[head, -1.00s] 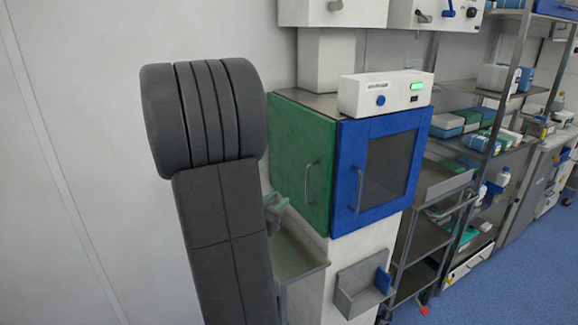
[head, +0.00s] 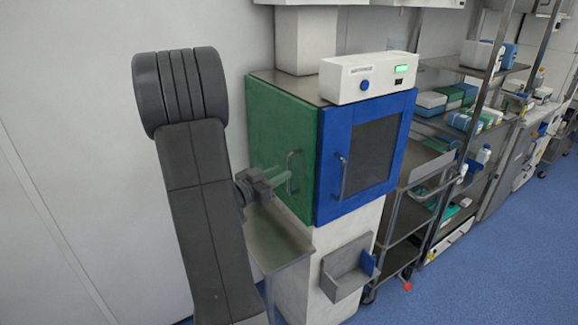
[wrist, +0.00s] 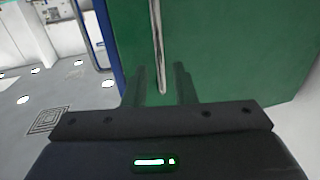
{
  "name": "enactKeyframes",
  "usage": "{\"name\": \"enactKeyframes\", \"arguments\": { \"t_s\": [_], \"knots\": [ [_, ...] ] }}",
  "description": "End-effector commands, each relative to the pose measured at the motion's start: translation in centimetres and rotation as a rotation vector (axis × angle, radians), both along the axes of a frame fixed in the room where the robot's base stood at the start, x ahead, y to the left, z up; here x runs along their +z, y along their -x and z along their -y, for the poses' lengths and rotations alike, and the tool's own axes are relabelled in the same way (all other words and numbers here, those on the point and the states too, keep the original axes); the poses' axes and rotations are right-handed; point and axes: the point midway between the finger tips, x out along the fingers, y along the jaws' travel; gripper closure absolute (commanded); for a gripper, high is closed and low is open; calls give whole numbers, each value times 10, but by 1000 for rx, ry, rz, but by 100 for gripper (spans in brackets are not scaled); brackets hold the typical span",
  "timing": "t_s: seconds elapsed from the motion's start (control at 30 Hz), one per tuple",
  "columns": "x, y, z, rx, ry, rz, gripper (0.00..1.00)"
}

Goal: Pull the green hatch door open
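The green hatch door (head: 268,140) is shut on the left side of the cabinet. It carries a vertical metal bar handle (head: 292,172) near its right edge. My gripper (head: 284,178) is in front of the door, with its fingers reaching to the handle's lower part. In the wrist view, the two fingers of my gripper (wrist: 160,85) are apart, and the handle (wrist: 157,45) shows between them against the green door (wrist: 230,45). I cannot tell how deep the bar sits between the fingers.
A blue door (head: 338,165) with a dark window and its own handle adjoins the green one. A control box (head: 368,76) sits on top. A metal shelf (head: 275,242) lies below my gripper. A white wall is at left, and open blue floor (head: 450,285) at right.

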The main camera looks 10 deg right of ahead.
Motion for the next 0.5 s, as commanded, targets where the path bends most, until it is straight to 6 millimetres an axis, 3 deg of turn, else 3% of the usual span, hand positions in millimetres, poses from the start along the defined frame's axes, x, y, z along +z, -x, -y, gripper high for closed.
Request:
{"name": "enactKeyframes", "arguments": {
  "t_s": [0.2, 0.5],
  "knots": [
    [1, -17, 28, -2, 0, 0, 75],
    [0, -23, 37, 1, 0, 0, 75]
  ]
}}
